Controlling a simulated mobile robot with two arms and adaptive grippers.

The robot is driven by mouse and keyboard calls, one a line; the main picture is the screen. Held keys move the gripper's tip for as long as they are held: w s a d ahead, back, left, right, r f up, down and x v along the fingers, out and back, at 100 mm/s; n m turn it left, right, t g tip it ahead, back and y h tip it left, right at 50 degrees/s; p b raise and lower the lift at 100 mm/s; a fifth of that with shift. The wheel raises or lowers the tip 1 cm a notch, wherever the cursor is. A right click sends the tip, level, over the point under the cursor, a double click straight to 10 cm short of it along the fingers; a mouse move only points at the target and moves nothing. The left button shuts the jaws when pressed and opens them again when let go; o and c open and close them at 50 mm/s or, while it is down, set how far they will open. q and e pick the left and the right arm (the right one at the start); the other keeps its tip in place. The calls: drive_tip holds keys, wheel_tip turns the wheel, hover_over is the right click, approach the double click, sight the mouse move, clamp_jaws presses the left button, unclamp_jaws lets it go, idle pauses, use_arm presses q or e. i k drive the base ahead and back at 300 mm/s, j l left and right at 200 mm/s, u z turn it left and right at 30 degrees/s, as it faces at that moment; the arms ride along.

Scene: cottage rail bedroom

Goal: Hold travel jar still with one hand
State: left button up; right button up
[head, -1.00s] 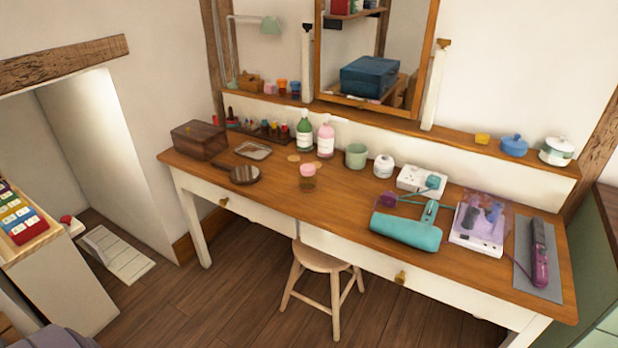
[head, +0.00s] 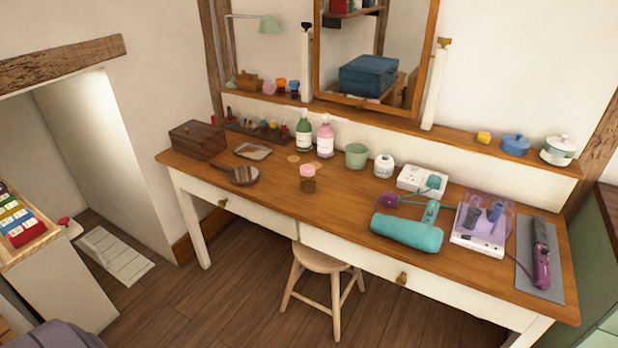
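The likely travel jar (head: 307,184) is a small amber-brown jar with a pink lid. A white jar with a lid (head: 384,166) stands further right and back; I cannot tell for certain which jar the task names. Nothing touches either jar. Neither of my grippers shows in the head view.
A hand mirror (head: 240,175) lies left of the amber jar. Green and pink bottles (head: 325,140) and a green cup (head: 356,156) stand behind. A teal hair dryer (head: 407,232) lies to the right. A stool (head: 320,260) stands partly under the table.

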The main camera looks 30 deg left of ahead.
sight(308, 183)
drive_tip(key=i+j+z, duration=0.25)
drive_tip(key=j+z, duration=0.25)
drive_tip(key=j, duration=1.05)
drive_tip(key=j+z, duration=0.45)
drive_tip(key=j, duration=1.05)
